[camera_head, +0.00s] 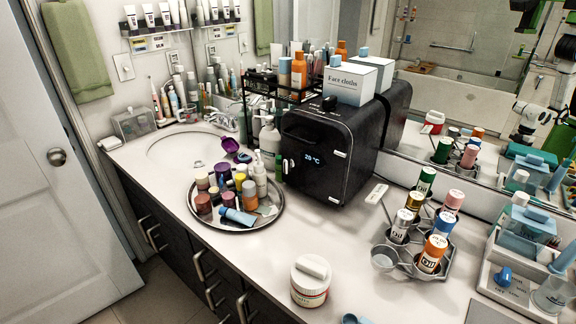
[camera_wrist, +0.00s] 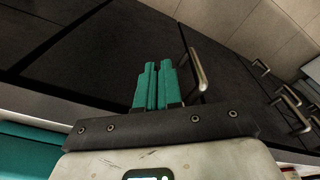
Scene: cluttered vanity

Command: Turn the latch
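A black mini fridge (camera_head: 325,150) with a lit "20 °C" display stands on the counter against the mirror. A small white latch-like piece (camera_head: 289,166) shows on its front face, left of and below the display. I cannot tell which way the latch is turned. My gripper (camera_wrist: 158,64) shows in the wrist view with its two green fingers side by side, shut with nothing between them. It points toward dark cabinet fronts with a metal handle (camera_wrist: 197,70). The head view does not show my gripper directly, and the fridge is not seen in the wrist view.
A round metal tray (camera_head: 277,217) of bottles and jars stands left of the fridge. A "Face cloths" box (camera_head: 350,84) sits on top. A wire rack of capped bottles (camera_head: 383,257) and a white-lidded jar (camera_head: 310,282) stand to the right and front. Counter before the fridge is mostly clear.

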